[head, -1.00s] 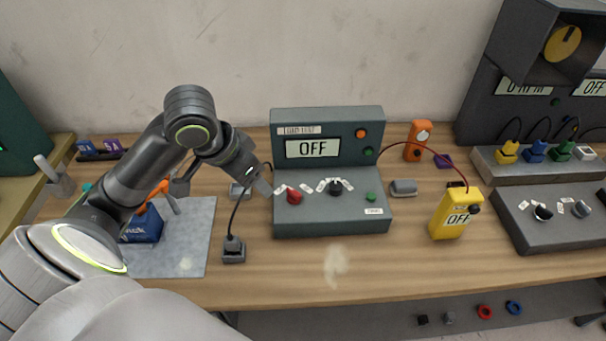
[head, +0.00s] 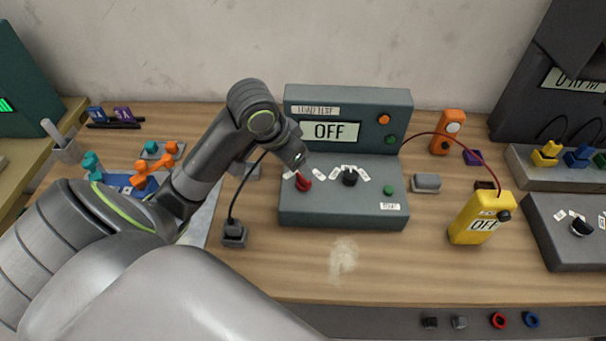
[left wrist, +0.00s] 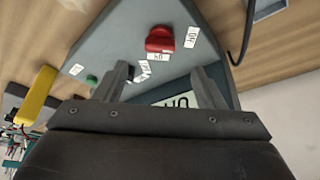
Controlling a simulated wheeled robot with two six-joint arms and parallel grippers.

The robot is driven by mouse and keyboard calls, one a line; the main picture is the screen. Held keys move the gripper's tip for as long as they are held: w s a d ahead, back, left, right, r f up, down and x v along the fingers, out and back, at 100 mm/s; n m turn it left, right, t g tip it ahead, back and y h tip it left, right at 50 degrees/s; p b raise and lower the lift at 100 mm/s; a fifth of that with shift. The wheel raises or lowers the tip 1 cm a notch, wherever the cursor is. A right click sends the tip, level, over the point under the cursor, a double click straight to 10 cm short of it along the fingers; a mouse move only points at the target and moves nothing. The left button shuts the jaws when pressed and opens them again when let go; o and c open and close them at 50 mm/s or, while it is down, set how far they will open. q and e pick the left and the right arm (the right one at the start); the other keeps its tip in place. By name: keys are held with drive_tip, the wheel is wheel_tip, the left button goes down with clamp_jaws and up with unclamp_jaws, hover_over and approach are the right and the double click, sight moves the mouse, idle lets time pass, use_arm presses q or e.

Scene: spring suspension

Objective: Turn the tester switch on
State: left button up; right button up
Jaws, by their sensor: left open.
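The grey-green tester (head: 343,210) stands on the bench, and its display (head: 330,131) reads OFF. A red switch knob (head: 304,182) sits at the left of its sloped panel, with small white labels around it. The red knob also shows in the left wrist view (left wrist: 160,39), ahead of the fingers and roughly between them. My left gripper (head: 300,164) is right above the red knob in the head view, its fingertips mostly hidden by the wrist. In the left wrist view its two fingers (left wrist: 163,82) are apart with nothing between them. My right gripper is not in view.
A black knob (head: 349,178) and a green button (head: 388,190) sit on the same panel. A yellow meter (head: 481,217) reading OFF, wired by a red cable, stands to the right. A black cable runs to a small socket block (head: 234,234) at left. Bench in front is clear.

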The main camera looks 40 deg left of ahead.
sight(302, 177)
use_arm(q)
drive_tip(key=x, duration=0.6)
drive_tip(key=shift+b, duration=0.35)
drive_tip(key=shift+w+d+f, duration=0.1)
drive_tip(key=shift+w+f, duration=0.1)
drive_tip(key=shift+f, duration=0.4)
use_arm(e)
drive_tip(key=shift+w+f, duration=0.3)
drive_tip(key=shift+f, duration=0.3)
